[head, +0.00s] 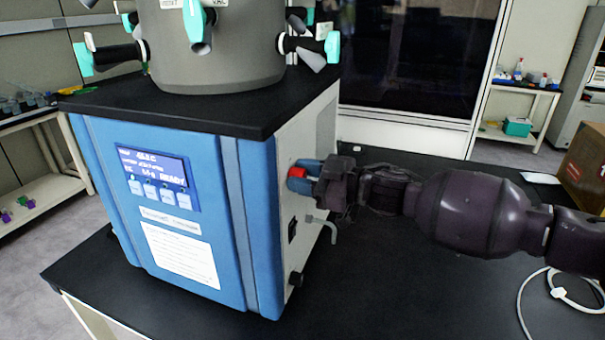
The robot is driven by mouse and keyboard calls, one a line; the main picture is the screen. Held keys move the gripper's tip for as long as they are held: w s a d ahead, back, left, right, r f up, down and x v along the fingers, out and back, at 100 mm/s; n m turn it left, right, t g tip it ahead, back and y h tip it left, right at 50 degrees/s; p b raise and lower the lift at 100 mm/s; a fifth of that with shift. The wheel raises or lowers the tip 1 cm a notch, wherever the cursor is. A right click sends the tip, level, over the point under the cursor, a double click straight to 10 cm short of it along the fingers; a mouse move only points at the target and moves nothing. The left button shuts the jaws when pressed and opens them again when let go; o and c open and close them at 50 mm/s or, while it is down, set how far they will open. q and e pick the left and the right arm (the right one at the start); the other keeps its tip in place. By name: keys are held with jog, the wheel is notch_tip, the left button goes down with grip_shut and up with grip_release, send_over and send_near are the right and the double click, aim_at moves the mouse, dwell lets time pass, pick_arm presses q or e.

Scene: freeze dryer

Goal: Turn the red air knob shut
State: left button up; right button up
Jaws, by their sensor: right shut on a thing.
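The blue freeze dryer (255,190) stands on a black table, with a lit display on its front. The red air knob (297,172) is on its pale right side, near the upper front edge. My right gripper (303,178) reaches in from the right, and its blue-tipped fingers are shut on the red knob. The fingers hide part of the knob, so I cannot tell its turn angle. My left gripper is not in view.
A white cable (562,293) and a cardboard box (586,165) are at the right. The black table (400,300) is clear in front.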

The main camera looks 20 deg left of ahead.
jog(key=n, duration=0.3)
jog(key=shift+n, duration=0.4)
jog(key=n, duration=0.3)
jog(key=shift+s+f+n, duration=0.1)
jog(key=shift+n, duration=0.2)
jog(key=n, duration=0.3)
jog(key=shift+n+b, duration=0.35)
jog(key=shift+n, duration=0.25)
jog(key=o, duration=0.8)
jog(key=shift+o, duration=0.6)
